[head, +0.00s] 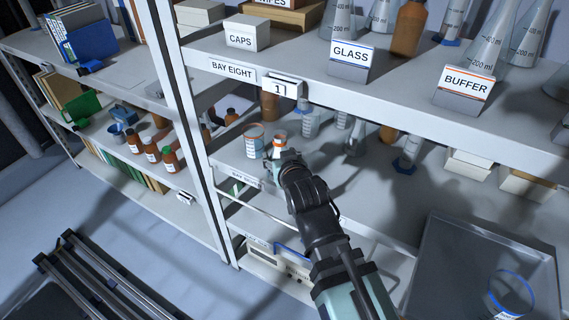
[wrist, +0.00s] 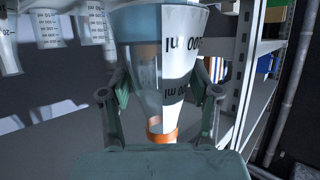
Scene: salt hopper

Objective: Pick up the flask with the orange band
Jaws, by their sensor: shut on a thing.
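The flask with the orange band (head: 279,141) stands at the front of the middle shelf, under the bay eight board, partly hidden by my gripper (head: 286,160). In the wrist view the clear flask (wrist: 150,75) fills the middle, with dark volume marks on a white patch and its orange band toward the bottom of the picture. The fingers of my gripper (wrist: 160,82) are shut on it, one on each side. Whether its base touches the shelf cannot be told.
Brown bottles and graduated glassware (head: 311,124) are behind and to the right. The upper shelf edge (head: 320,102) runs above. A grey tray (head: 455,255) with a blue-rimmed glass (head: 511,291) is at lower right.

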